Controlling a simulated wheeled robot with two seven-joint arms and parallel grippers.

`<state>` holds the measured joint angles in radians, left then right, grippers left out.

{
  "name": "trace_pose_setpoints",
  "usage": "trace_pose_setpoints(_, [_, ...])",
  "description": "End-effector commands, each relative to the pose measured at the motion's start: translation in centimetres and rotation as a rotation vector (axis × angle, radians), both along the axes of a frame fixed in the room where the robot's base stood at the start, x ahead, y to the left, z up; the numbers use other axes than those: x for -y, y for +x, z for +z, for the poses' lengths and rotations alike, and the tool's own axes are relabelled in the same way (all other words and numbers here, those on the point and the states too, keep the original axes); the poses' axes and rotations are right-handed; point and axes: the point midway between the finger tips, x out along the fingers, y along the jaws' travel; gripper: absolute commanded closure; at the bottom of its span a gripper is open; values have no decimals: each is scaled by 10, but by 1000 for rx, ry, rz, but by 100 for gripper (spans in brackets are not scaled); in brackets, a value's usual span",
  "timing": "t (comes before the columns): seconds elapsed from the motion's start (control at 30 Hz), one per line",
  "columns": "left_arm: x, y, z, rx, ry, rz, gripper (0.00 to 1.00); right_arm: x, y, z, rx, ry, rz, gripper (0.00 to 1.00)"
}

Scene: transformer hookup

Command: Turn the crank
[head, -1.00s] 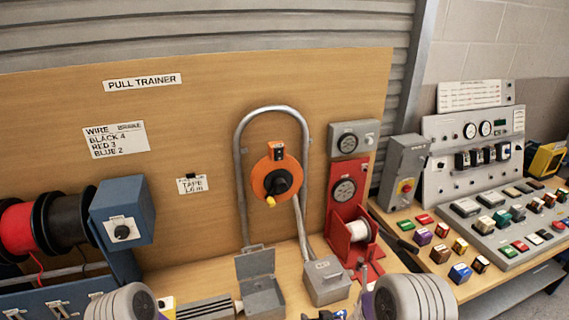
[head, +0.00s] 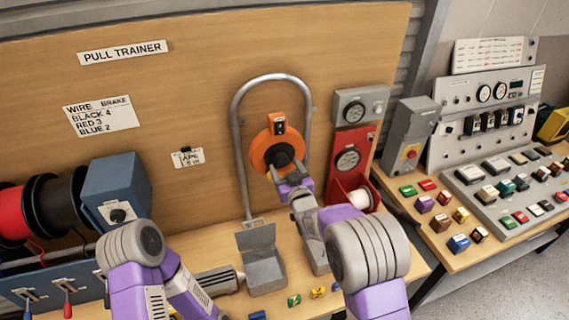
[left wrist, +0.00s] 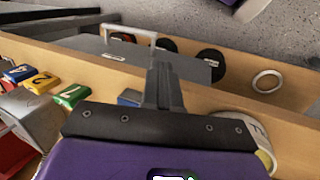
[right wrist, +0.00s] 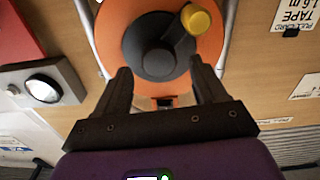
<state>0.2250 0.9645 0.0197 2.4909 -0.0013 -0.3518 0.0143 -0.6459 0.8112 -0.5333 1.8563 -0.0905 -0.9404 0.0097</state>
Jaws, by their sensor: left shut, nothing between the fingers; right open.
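The crank is a dark hub and arm with a yellow knob on an orange reel (head: 264,148), mounted on the upright board inside a grey conduit loop. In the right wrist view the dark hub (right wrist: 156,60) lies just beyond my fingers, and the yellow knob (right wrist: 196,20) is up and right of it. My right gripper (right wrist: 162,85) is open and empty, facing the reel. In the head view my right gripper (head: 286,178) hides the reel's lower part and the knob. My left gripper (left wrist: 163,75) is shut and empty, over the bench.
A grey open-lidded box (head: 264,265) stands below the reel. A red stand (head: 348,160) with a white spool is close on its right. Wire spools (head: 55,205) and a blue box (head: 117,185) are at left. Numbered blocks (head: 294,300) lie at the bench front.

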Motion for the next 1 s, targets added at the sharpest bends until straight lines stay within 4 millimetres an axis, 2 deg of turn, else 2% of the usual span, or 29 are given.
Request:
trace_pose_setpoints(0.2, [0,0,4,0,0,0,100,-4,14,0,-1,0,0,29])
trace_pose_setpoints(0.5, [0,0,4,1,0,0,100,-4,15,-1,-2,0,-1,31])
trace_pose_setpoints(0.9, [0,0,4,0,0,0,100,-4,15,-1,-2,-1,-1,92])
trace_pose_setpoints(0.97, [0,0,4,0,0,0,100,-4,15,-1,-2,-1,-1,100])
trace_pose_setpoints(1.0, [0,0,4,0,0,0,100,-4,15,-1,-2,-1,-1,100])
